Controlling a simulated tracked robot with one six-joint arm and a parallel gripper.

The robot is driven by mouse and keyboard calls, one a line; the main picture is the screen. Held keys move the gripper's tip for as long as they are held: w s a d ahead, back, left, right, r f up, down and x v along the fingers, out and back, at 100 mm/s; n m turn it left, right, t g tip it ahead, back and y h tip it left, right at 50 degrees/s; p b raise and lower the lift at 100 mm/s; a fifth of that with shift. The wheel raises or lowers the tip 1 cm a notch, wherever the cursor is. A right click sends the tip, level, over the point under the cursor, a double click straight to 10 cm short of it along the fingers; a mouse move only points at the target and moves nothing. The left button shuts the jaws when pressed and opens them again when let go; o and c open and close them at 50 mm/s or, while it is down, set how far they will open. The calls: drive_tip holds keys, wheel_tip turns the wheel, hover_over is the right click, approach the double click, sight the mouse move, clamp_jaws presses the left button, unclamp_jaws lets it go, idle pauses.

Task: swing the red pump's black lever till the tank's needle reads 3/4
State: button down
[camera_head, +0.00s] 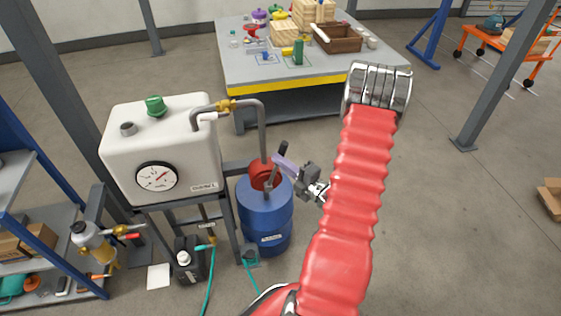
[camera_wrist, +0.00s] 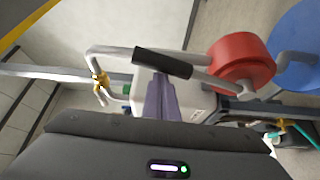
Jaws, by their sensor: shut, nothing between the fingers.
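The red pump (camera_head: 263,173) sits on the blue barrel beside the white tank (camera_head: 125,155); it also shows in the wrist view (camera_wrist: 238,58). Its lever rises from the pump and ends in a black grip (camera_head: 282,148), which lies across the upper middle of the wrist view (camera_wrist: 162,62). The tank's round gauge (camera_head: 157,177) has a red needle pointing up and right; its marks are too small to read. My gripper (camera_head: 277,160) has purple fingers, shut and empty, with their tips at the black grip. They show below the grip in the wrist view (camera_wrist: 158,82). I cannot tell whether they touch it.
The blue barrel (camera_head: 266,218) stands under the pump. A grey pipe (camera_head: 262,125) bends down from the tank top close behind the lever. A workbench (camera_head: 310,75) with crates stands at the back.

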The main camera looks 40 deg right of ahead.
drive_tip(key=shift+s+d+f, duration=0.15)
drive_tip(key=shift+s+d, duration=0.1)
drive_tip(key=shift+d, duration=0.2)
drive_tip(key=shift+s+d+f, duration=0.1)
drive_tip(key=shift+s+d, duration=0.15)
drive_tip(key=shift+d, duration=0.2)
drive_tip(key=shift+a, duration=0.1)
drive_tip(key=s+a, duration=0.3)
drive_tip(key=s, duration=0.5)
drive_tip(key=shift+s+a+f, duration=0.3)
drive_tip(key=shift+a, duration=0.1)
idle(0.5)
idle(0.9)
